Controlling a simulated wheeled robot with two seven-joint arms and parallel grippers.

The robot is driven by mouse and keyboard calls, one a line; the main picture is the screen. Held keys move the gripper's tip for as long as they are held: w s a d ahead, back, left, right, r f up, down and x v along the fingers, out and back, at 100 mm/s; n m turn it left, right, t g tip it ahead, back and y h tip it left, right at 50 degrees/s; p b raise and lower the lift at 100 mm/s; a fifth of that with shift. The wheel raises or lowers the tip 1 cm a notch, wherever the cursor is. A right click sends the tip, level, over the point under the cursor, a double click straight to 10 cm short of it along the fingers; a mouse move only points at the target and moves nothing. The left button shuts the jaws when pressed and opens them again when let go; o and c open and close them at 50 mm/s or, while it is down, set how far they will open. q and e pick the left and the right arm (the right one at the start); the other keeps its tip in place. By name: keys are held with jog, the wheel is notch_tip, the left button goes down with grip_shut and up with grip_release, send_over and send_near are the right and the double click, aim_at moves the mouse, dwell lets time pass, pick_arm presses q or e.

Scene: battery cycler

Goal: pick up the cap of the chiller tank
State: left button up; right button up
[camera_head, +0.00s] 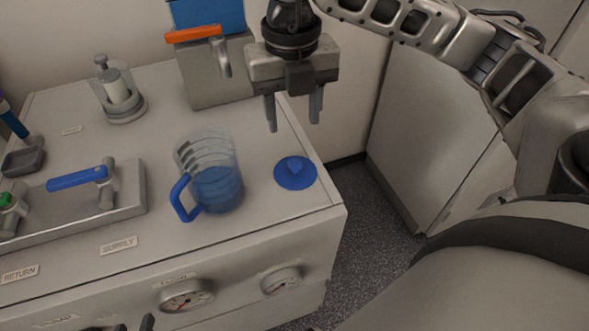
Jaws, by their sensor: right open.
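The blue round cap (295,174) with a small raised grip lies flat on the white cabinet top (262,218), near its right edge. Whether it covers an opening cannot be seen. My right gripper (294,121) is open and empty, fingers pointing down, above and behind the cap and apart from it. What look like two dark fingertips of my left gripper (134,324) just show at the bottom edge; the rest is out of frame.
A clear measuring jug (210,165) with blue liquid and a blue handle stands left of the cap. A grey block with an orange-handled tap (205,35) is behind. A blue-handled valve (82,179) is at left. Gauges (187,295) line the front face.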

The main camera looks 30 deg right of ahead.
aim_at(295, 161)
jog(key=f, duration=1)
jog(key=shift+w+d+f, duration=0.1)
jog(key=shift+w+d, duration=0.05)
jog(key=shift+d, duration=0.05)
grip_shut()
